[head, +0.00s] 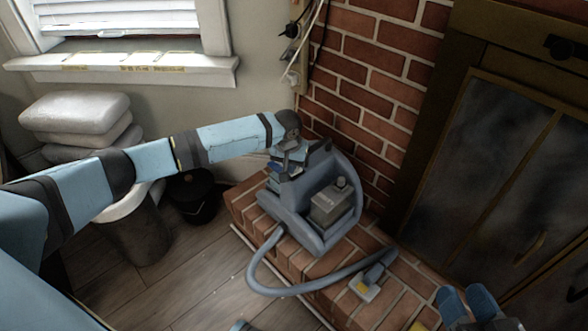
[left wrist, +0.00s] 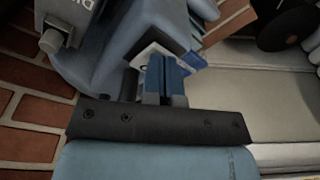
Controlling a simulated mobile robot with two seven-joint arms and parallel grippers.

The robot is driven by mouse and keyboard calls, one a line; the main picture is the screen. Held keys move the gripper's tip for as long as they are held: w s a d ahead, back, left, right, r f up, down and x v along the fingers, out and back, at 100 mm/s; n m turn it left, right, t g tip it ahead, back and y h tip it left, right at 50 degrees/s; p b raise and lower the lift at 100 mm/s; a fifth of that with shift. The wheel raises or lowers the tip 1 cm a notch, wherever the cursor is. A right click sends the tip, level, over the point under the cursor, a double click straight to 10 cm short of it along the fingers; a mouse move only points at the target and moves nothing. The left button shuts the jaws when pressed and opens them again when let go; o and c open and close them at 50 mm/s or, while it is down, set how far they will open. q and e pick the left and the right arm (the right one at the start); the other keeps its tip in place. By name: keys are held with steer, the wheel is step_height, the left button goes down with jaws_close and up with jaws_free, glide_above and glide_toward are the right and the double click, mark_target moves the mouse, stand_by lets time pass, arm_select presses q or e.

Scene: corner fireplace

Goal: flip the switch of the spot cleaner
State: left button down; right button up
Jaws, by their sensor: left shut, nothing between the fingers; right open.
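In the left wrist view, the shut blue fingers (left wrist: 165,72) overlap a white-and-blue patch on the cleaner body (left wrist: 105,45). I cannot tell whether they touch it. I cannot make out the switch; the fingers may cover it. My right gripper (head: 467,299) shows at the bottom right, its blue fingers apart and empty, well away from the cleaner.
The cleaner's hose (head: 290,290) curves along the hearth (head: 385,310) to a nozzle (head: 368,285). A brick wall (head: 365,85) and dark fireplace doors (head: 490,150) stand behind and to the right. A black pot (head: 193,197) and stacked cushions (head: 75,112) are at left. Wooden floor (head: 190,270) is open in front.

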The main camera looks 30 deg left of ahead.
arm_select(q)
steer(key=shift+f, duration=0.2)
steer(key=shift+r, duration=0.15)
steer(key=shift+r+p, duration=0.3)
steer(key=shift+p, duration=0.25)
steer(key=r+p, duration=0.1)
steer(key=p, duration=0.1)
steer(key=shift+r+p, duration=0.35)
steer(key=shift+r, duration=0.05)
steer(key=shift+r+p, duration=1.2)
steer(key=shift+p, duration=0.35)
steer(key=shift+r+p, duration=0.35)
steer(key=shift+p, duration=0.1)
steer(key=shift+r+p, duration=0.5)
steer(key=shift+p, duration=0.25)
steer(key=shift+r, duration=0.15)
arm_select(e)
step_height(320, 180, up, 6)
steer(key=d+m+t+h, duration=0.1)
steer(key=t, duration=0.1)
steer(key=shift+s+d+m, duration=0.15)
steer(key=shift+d+m, duration=0.15)
steer(key=shift+d, duration=0.1)
